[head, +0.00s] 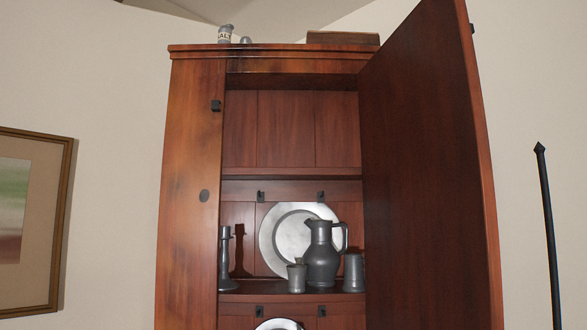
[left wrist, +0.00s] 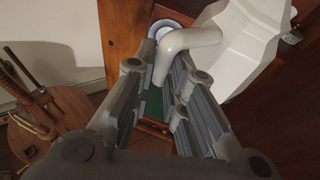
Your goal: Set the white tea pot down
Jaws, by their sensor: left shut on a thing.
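The white tea pot (left wrist: 245,45) shows in the left wrist view at the upper right, cut off by the top edge. A curved white tube (left wrist: 192,40) on it, handle or spout, I cannot tell which, bends down between the fingers of my left gripper (left wrist: 168,72). The left gripper is shut on this part. The pot's base and what lies under it are not clear. Neither gripper nor the tea pot shows in the head view. My right gripper is not in view.
A tall wooden cabinet (head: 190,180) stands with its door (head: 430,170) open to the right. Its shelf holds a pewter jug (head: 321,262), plate (head: 275,235), cups and candlestick (head: 226,262). The upper compartment (head: 285,130) looks empty. A round wooden piece (left wrist: 45,140) is lower left in the wrist view.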

